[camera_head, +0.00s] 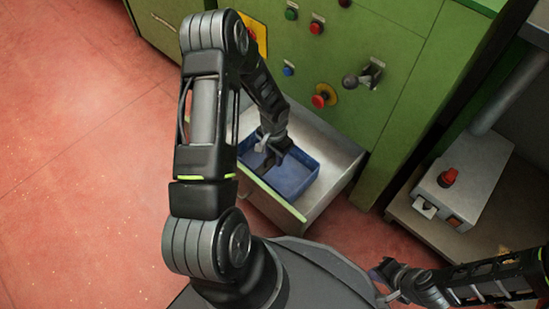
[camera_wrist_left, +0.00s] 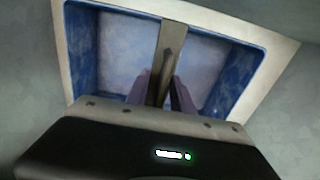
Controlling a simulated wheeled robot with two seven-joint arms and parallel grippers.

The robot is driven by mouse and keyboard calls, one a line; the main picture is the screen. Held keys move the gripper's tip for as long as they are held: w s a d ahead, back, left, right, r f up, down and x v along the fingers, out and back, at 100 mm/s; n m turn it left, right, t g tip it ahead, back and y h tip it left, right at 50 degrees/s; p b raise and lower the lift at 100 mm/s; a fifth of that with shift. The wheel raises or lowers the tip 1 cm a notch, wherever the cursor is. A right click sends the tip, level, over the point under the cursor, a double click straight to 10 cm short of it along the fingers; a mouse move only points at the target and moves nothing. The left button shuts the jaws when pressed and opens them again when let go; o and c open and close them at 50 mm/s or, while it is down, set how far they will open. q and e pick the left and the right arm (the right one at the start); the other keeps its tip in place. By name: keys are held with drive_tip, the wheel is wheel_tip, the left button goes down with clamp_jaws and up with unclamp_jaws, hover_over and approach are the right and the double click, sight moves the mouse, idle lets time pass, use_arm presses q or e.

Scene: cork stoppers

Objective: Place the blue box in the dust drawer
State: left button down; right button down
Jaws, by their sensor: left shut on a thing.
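The blue box (camera_head: 296,182), an open tray-like box, is inside the open dust drawer (camera_head: 331,168) of the green machine. My left gripper (camera_head: 270,151) reaches down into the box. In the left wrist view, the left gripper (camera_wrist_left: 162,86) is shut on the metal strip (camera_wrist_left: 173,42) that crosses the middle of the blue box (camera_wrist_left: 247,70). Whether the box rests on the drawer floor cannot be told. My right gripper (camera_head: 390,282) is low at the right, away from the drawer; its fingers are too unclear to read.
The green machine front (camera_head: 395,35) has buttons, a red knob on a yellow plate (camera_head: 324,96) and a lever handle (camera_head: 365,76) above the drawer. A grey unit with a red knob (camera_head: 448,177) stands at the right. The red floor (camera_head: 75,180) at the left is clear.

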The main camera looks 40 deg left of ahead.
use_arm(q)
drive_tip(key=shift+f, duration=0.1)
drive_tip(key=shift+f, duration=0.1)
drive_tip(key=shift+f, duration=0.15)
drive_tip(key=c, duration=1.1)
unclamp_jaws()
drive_tip(key=shift+r, duration=0.55)
wheel_tip(320, 180, up, 11)
drive_tip(key=p, duration=0.5)
drive_tip(key=shift+r, duration=0.2)
